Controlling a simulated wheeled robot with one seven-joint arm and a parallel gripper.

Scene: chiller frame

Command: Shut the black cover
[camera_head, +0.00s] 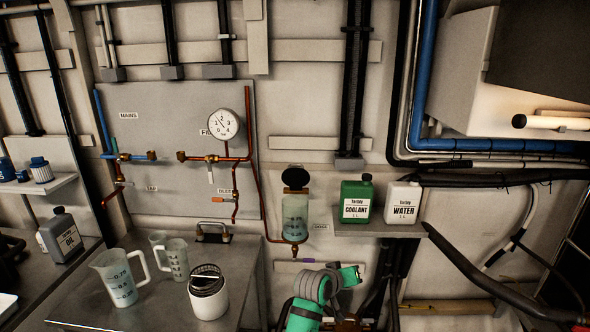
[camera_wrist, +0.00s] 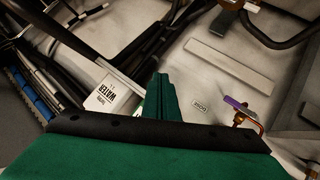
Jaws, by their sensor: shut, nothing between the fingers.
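The black cover (camera_head: 295,176) stands raised at the top of a clear reservoir (camera_head: 295,217), its round face toward the head camera. The reservoir holds pale liquid and is fixed to the wall in the middle of the head view. My gripper (camera_head: 352,274) is low and to the right of the reservoir, below the bottle shelf, and apart from the cover. In the wrist view my gripper (camera_wrist: 160,85) shows its green fingers together with nothing held. I cannot make out the cover in the wrist view.
A green coolant bottle (camera_head: 356,200) and a white water bottle (camera_head: 403,204) stand on a shelf (camera_head: 385,230) right of the reservoir. A purple-handled valve (camera_head: 294,261) sits below it. A bench with jugs (camera_head: 122,277) and a white canister (camera_head: 208,298) is at left.

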